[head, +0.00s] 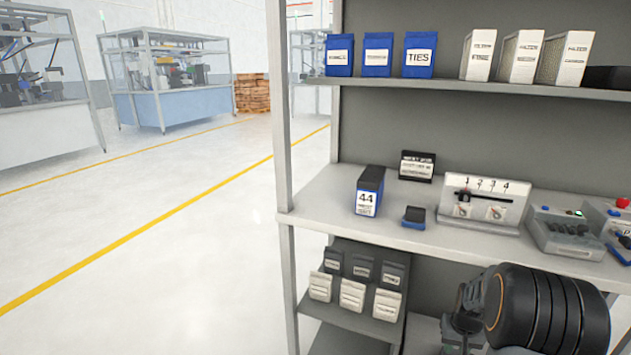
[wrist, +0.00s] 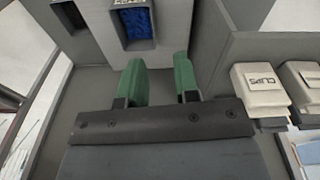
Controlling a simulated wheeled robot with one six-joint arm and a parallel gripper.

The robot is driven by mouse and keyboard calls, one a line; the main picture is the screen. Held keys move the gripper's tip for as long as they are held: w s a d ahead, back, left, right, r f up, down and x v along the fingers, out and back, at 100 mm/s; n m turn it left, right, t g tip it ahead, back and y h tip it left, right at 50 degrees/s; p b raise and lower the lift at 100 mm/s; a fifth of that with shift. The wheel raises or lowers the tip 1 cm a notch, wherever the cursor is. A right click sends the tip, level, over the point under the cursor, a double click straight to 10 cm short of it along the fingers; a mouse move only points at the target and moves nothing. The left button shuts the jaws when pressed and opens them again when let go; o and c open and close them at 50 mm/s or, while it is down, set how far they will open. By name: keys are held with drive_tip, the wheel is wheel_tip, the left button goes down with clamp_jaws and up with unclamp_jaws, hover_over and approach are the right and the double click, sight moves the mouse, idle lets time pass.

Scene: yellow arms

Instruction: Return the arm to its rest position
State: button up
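My gripper (wrist: 158,85) shows in the wrist view with its two green fingers spread apart. It is open, and nothing shows between the fingers. Grey surface lies behind the fingers, and a grey bin with blue contents (wrist: 135,22) is just beyond them. I cannot make out the gripper's fingers in the head view. A dark, ribbed, rounded body fills the lower right there, in front of the shelf unit; it looks like part of my arm.
The shelf unit (head: 283,110) stands at right. Its middle shelf holds a box marked 44 (head: 368,191), a numbered panel (head: 486,203) and a control box (head: 562,233). A CLIPS box (wrist: 262,85) is right of my gripper. The floor (head: 190,255) at left is clear.

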drive_tip(key=s+a+r+n+t+p, duration=0.15)
drive_tip(key=a+r+p, duration=0.25)
drive_tip(key=r, duration=0.5)
drive_tip(key=s+a+r+p, duration=0.2)
drive_tip(key=a+r+p, duration=0.15)
drive_tip(key=r, duration=0.55)
drive_tip(key=s+a+r+p, duration=0.2)
drive_tip(key=a+r+p, duration=0.25)
drive_tip(key=r, duration=0.35)
drive_tip(key=s+a+r+n+p, duration=0.1)
drive_tip(key=s+a+r+p, duration=0.3)
drive_tip(key=r, duration=0.2)
drive_tip(key=s+a+r+t+p, duration=0.1)
drive_tip(key=s+a+r+p, duration=0.3)
drive_tip(key=r, duration=0.3)
drive_tip(key=shift+s+a+r+n, duration=0.2)
drive_tip(key=shift+s+r+n, duration=0.15)
drive_tip(key=shift+s, duration=0.2)
